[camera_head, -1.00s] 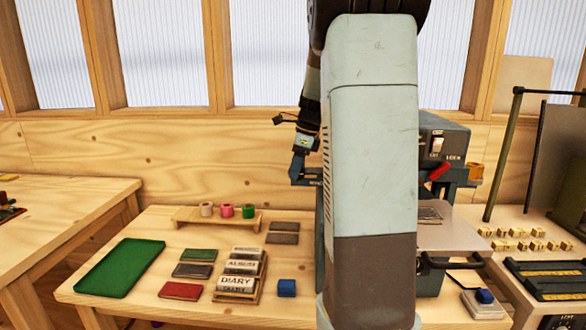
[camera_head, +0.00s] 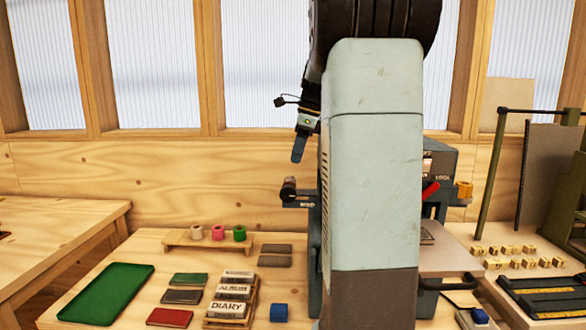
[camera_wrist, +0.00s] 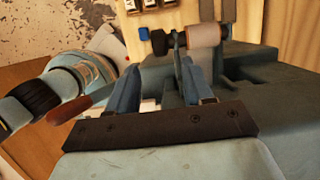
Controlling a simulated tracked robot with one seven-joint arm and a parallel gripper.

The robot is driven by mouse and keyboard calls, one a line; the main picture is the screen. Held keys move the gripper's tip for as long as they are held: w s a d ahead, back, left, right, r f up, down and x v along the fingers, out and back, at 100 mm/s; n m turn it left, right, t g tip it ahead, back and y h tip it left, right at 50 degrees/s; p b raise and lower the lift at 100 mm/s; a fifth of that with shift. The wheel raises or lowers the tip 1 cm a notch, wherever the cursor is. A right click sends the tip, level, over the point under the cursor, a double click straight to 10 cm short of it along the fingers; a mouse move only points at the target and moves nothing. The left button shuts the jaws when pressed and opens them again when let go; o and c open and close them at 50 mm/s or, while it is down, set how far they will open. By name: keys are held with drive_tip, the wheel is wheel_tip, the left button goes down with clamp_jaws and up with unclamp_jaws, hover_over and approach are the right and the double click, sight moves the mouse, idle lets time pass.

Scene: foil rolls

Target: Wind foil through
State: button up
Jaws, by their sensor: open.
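The grey-blue foil machine (camera_head: 440,165) stands on the bench, mostly hidden behind my arm. From its left side juts a bracket marked WIND (camera_head: 304,205) with a dark knob (camera_head: 289,190). In the wrist view the dark knob (camera_wrist: 158,42) sits beside a pale roll (camera_wrist: 205,38), beyond my fingertips. My gripper (camera_head: 299,148) is above the knob and apart from it. In the wrist view my gripper (camera_wrist: 159,66) is open, with nothing between its fingers. A gold roll (camera_head: 464,190) is on the machine's right side, near a red lever (camera_head: 430,191).
A wooden rack (camera_head: 212,246) holds cream, pink and green rolls. A green tray (camera_head: 107,293), covered books (camera_head: 170,317), a type holder (camera_head: 232,300) and a blue block (camera_head: 279,312) lie on the bench. Small brass-coloured blocks (camera_head: 515,255) and a rack are at right.

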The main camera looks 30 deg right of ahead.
drive_tip(key=shift+v, duration=0.95)
